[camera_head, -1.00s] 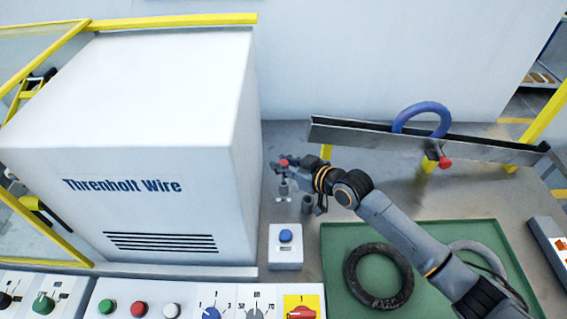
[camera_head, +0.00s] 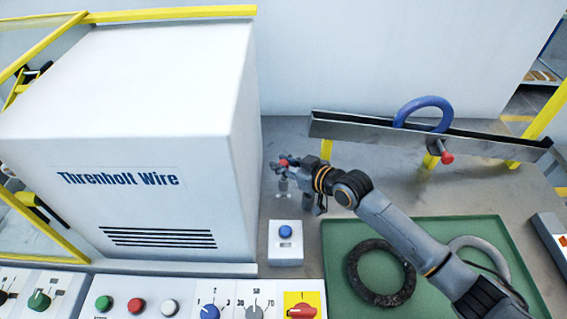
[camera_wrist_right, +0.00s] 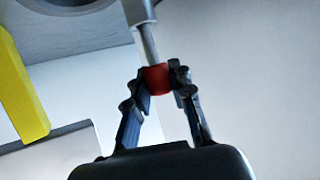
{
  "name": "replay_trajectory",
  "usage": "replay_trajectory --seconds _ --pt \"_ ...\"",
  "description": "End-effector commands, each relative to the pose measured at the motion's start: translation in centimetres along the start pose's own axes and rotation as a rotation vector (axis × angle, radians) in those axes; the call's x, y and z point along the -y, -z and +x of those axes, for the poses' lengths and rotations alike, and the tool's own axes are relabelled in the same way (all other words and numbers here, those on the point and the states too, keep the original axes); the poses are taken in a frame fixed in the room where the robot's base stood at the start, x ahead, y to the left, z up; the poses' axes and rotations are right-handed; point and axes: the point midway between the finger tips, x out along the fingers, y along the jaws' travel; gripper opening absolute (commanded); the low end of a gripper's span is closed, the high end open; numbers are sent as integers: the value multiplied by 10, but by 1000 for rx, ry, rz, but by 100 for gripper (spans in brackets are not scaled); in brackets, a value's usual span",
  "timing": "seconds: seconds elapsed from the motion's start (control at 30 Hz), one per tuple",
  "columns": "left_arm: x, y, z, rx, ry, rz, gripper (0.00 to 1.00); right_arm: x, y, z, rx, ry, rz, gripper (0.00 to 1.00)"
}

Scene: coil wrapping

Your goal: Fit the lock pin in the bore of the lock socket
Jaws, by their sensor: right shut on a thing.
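The lock pin (camera_wrist_right: 150,50) has a red knob (camera_wrist_right: 157,79) and a slim grey shaft that meets a wider grey cylinder at the top of the right wrist view. I cannot tell if that cylinder is part of the pin. My right gripper (camera_wrist_right: 160,80) is shut on the red knob. In the head view my right gripper (camera_head: 285,164) is beside the white machine, with the grey shaft pointing down below it. A short dark cylinder beside it, partly behind my arm, may be the lock socket; its bore is not visible. My left gripper is out of view.
The white machine (camera_head: 140,130) stands close on the left. A white box with a blue button (camera_head: 285,232) is in front. A green tray (camera_head: 333,255) holds a dark ring (camera_head: 381,272). A steel rail (camera_head: 370,131) with a blue ring (camera_head: 425,106) and red knob (camera_head: 446,158) stands behind.

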Motion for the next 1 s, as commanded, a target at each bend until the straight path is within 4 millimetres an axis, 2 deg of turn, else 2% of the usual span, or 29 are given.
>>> replay_trajectory --seconds 1.0 --pt "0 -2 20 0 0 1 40 0 -25 10 1 0 0 0"
